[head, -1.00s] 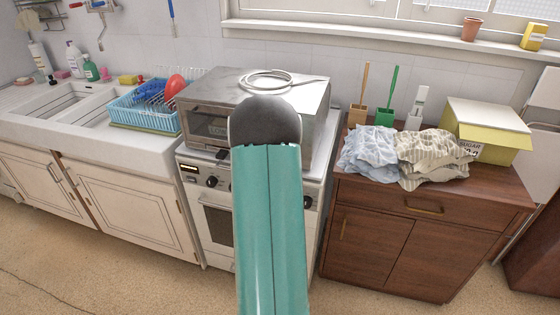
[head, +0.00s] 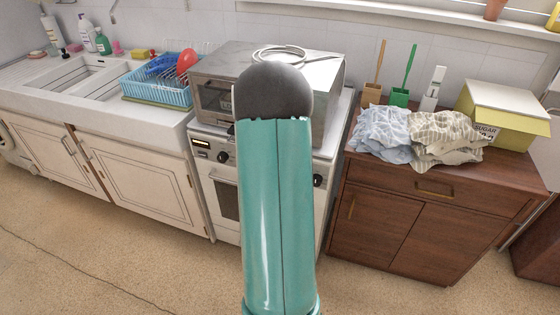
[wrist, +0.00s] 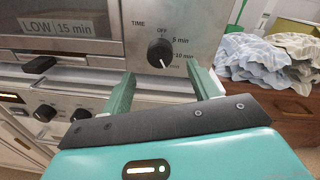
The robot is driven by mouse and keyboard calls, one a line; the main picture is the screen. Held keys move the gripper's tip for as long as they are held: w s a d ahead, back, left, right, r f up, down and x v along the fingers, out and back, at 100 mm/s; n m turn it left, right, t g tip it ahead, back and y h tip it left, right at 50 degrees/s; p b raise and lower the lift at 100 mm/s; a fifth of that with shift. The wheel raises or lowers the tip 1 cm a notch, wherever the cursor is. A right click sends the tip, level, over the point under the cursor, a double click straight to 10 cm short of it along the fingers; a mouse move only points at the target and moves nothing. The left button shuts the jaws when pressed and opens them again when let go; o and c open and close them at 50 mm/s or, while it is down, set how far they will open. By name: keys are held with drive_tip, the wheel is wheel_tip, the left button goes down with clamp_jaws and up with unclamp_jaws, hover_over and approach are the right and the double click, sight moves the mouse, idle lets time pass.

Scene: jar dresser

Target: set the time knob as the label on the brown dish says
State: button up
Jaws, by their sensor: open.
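The black time knob (wrist: 160,53) is on the front panel of the metal countertop oven (wrist: 205,20). "OFF" is above it, and "5 min" and "10 min" are at its right. Its white mark points down and slightly right. A pale label (wrist: 57,28) reading "LOW | 15 min" shows at the oven's window; the dish's shape is hard to make out. My gripper (wrist: 161,77) is open and empty, its two fingers below and either side of the knob, apart from it. In the head view the oven (head: 215,65) is partly hidden by my arm, which also hides the gripper.
A stove (head: 226,188) with its own knobs stands under the oven. A coiled cable (head: 283,53) lies on top. At right, a brown dresser (head: 400,215) bears crumpled cloths (head: 445,140) and a yellow box (head: 500,115). A blue dish rack (head: 158,90) is at left. The floor in front is clear.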

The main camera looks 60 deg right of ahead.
drive_tip(key=s+a, duration=0.1)
drive_tip(key=a, duration=0.6)
drive_tip(key=shift+s+a, duration=0.25)
drive_tip(key=shift+a, duration=0.05)
